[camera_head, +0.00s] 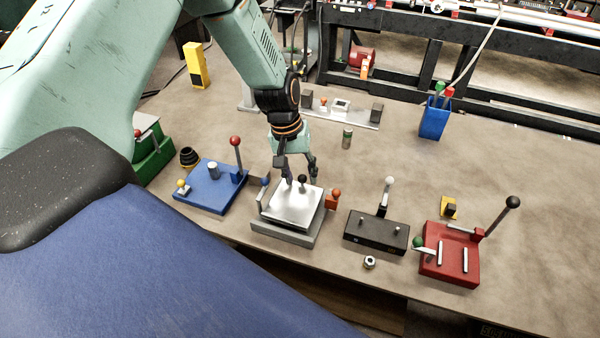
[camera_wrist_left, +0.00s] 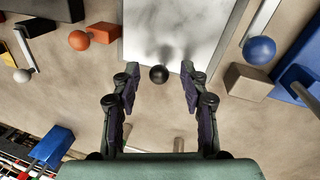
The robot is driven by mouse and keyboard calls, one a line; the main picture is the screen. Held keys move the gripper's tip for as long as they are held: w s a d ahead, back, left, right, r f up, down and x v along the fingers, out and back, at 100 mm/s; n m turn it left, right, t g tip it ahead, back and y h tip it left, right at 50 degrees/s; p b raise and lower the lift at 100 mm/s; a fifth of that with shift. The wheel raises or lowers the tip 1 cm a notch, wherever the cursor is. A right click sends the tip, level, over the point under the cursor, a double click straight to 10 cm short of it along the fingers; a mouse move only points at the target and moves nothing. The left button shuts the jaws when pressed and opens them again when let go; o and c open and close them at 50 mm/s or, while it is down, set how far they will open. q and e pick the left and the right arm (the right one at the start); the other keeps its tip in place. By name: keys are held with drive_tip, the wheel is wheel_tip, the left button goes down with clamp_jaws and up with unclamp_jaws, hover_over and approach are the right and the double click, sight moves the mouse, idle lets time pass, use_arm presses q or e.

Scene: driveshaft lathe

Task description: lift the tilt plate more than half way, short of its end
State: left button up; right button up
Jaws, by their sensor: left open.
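The tilt plate (camera_head: 293,209) is a bright silver plate on a grey base (camera_head: 284,235); it looks flat or nearly flat. A black ball knob (camera_head: 302,179) stands at its far edge. My left gripper (camera_head: 300,182) reaches down from above at that edge, open. In the left wrist view, the black knob (camera_wrist_left: 158,74) is between the two spread fingers of my left gripper (camera_wrist_left: 160,72), with a gap on both sides. The tilt plate (camera_wrist_left: 175,32) lies beyond it. My right gripper is not in view.
An orange ball knob (camera_head: 336,193) and a blue ball knob (camera_head: 265,181) flank the plate. A blue fixture (camera_head: 210,196) with a red-knobbed lever stands left. A black block (camera_head: 375,235) and a red fixture (camera_head: 447,268) stand right. Bare table lies behind the black block.

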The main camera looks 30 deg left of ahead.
use_arm(q)
drive_tip(key=shift+c, duration=1.1)
drive_tip(key=shift+w+f, duration=0.1)
drive_tip(key=shift+w, duration=0.15)
drive_tip(key=c, duration=0.3)
drive_tip(key=shift+s, duration=0.15)
clamp_jaws()
